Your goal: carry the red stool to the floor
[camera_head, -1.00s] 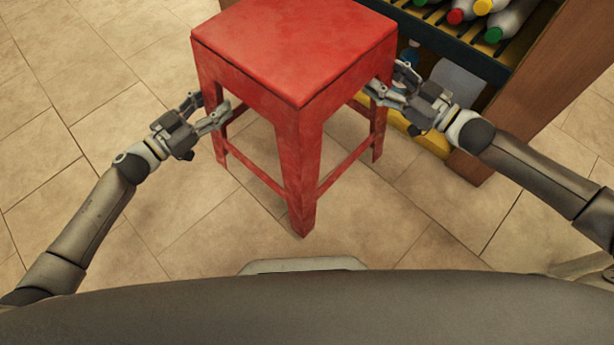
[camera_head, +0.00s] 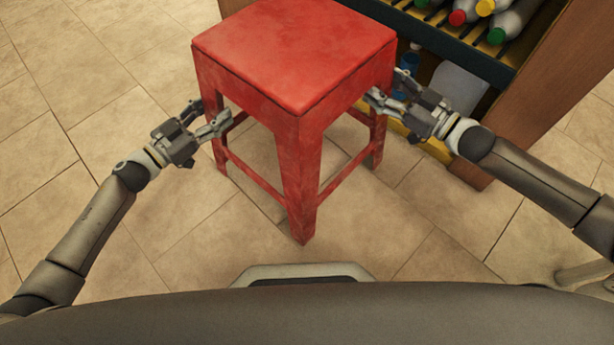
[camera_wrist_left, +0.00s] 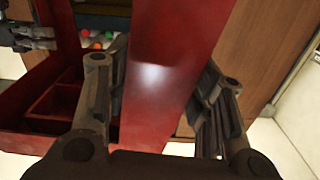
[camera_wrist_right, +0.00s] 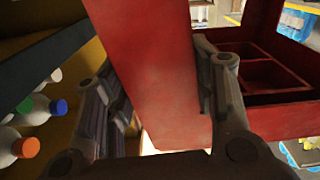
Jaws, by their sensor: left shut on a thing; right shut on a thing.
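The red stool (camera_head: 295,50) stands upright between my two arms in the head view, its square seat on top. My left gripper (camera_head: 213,117) is shut on its left leg; in the left wrist view that red leg (camera_wrist_left: 165,70) lies between the two fingers. My right gripper (camera_head: 378,98) is shut on the right leg; in the right wrist view that leg (camera_wrist_right: 160,75) lies between the fingers. The front leg reaches down close to the tiles. Whether the feet touch the floor I cannot tell. The far leg is hidden.
A wooden shelf (camera_head: 545,75) with several bottles (camera_head: 510,22) with coloured caps stands at the right, close behind my right gripper. The tiled floor (camera_head: 80,60) is clear at the left and in front of the stool.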

